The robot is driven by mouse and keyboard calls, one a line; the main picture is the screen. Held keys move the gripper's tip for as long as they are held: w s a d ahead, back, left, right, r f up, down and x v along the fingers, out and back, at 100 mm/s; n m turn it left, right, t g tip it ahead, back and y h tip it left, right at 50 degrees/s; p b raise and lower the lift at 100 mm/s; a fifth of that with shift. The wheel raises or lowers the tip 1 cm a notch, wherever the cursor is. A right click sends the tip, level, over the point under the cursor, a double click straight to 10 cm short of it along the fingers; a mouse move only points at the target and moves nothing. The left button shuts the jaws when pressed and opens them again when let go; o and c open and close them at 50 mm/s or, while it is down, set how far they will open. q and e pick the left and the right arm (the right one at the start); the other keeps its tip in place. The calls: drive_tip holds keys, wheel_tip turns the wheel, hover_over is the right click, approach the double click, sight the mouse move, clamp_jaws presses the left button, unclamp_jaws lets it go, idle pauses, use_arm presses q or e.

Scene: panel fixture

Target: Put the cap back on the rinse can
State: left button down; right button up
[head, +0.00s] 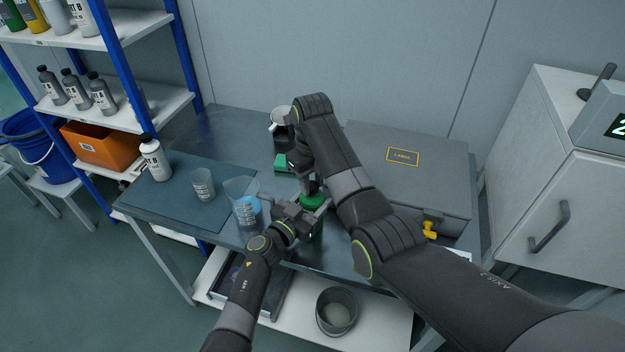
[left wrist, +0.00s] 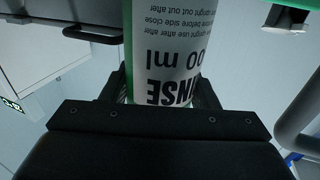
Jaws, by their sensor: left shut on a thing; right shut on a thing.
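The rinse can (head: 313,202) is green around its top and stands upright in my left gripper (head: 304,215), above the bench's front edge. In the left wrist view the can (left wrist: 166,50) shows its white label upside down between the two fingers. My left gripper is shut on its body. My right gripper (head: 308,180) comes down from above, directly over the can top, and is shut on a small dark thing, seemingly the cap (head: 311,187). The fingers and arm largely hide it. I cannot tell whether it touches the can's neck.
On the bench's left stand a white bottle (head: 153,158), a small beaker (head: 203,184) and a larger beaker (head: 243,200) with blue liquid, close to my left gripper. A grey case (head: 408,185) fills the right. A bowl (head: 337,311) sits on the lower shelf.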

idle(0.3)
drive_tip(key=o, duration=0.9)
drive_tip(key=shift+r, duration=2.3)
drive_tip(key=shift+c, duration=0.2)
